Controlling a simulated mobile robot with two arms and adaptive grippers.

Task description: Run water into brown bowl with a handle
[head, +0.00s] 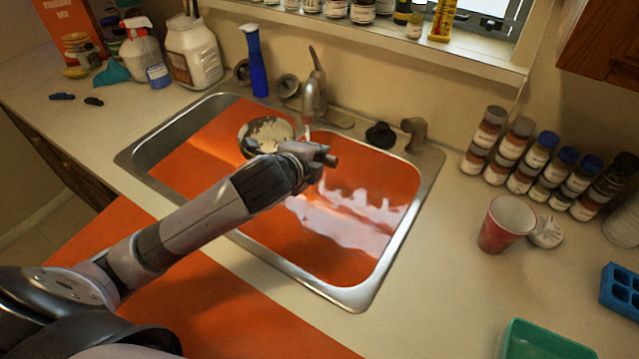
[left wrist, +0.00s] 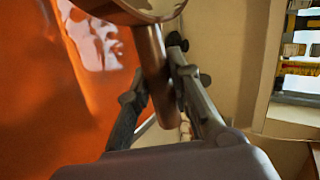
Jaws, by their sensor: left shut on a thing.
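The brown bowl (head: 266,137) is over the sink, below and left of the faucet (head: 312,95); its inside looks dark with pale patches. In the left wrist view its brown handle (left wrist: 152,62) runs down between the fingers of my left gripper (left wrist: 160,85), which is shut on it. In the head view my left gripper (head: 318,157) is just below the faucet spout and hides most of the handle. A thin pale streak shows under the spout; I cannot tell if it is running water. My right gripper is out of view.
The steel sink (head: 365,297) has an orange inside with bright reflections. A blue bottle (head: 256,68) and white jug (head: 193,52) stand behind it. A red cup (head: 505,224), several jars and a green tray (head: 545,342) are on the right counter.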

